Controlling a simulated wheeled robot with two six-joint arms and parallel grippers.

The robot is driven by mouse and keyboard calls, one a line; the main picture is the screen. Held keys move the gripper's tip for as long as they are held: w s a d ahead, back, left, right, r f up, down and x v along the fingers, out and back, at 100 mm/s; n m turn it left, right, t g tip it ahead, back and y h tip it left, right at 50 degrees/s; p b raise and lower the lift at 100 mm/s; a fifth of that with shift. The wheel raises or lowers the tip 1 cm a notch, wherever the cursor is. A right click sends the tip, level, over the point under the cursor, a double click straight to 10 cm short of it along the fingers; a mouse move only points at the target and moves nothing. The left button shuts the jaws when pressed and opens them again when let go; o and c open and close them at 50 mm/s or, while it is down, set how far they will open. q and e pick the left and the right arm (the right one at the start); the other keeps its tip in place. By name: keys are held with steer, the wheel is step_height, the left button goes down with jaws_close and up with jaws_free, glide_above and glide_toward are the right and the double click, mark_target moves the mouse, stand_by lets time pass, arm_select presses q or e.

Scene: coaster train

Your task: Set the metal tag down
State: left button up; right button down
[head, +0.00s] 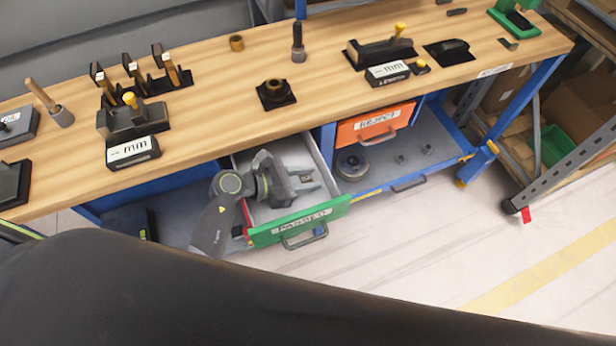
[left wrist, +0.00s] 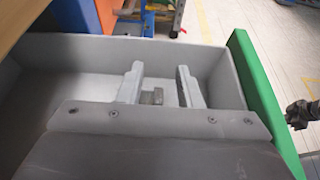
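My left gripper (head: 318,182) reaches down into the open green-fronted drawer (head: 265,237) labelled PASSED. In the left wrist view its two pale fingers (left wrist: 158,85) stand apart, with a clear gap between them. A small grey metal piece, seemingly the metal tag (left wrist: 152,97), shows in that gap, low down against the drawer floor. Neither finger visibly grips it. The drawer's grey inner walls (left wrist: 50,68) surround the gripper, and the green front (left wrist: 262,105) is on the right. The tag cannot be made out clearly in the head view. My right gripper is not in view.
The wooden bench top (head: 205,80) above the drawer carries gauges, a black block (head: 275,93), a brass ring (head: 236,43) and a standing tool (head: 298,42). A shut orange REJECT drawer (head: 375,124) is to the right. The floor (head: 430,240) before the drawers is open.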

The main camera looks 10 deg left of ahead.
arm_select(q)
steer(key=b+v, duration=0.1)
steer(key=v, duration=1)
steer(key=shift+a, duration=0.25)
steer(key=shift+s, duration=0.15)
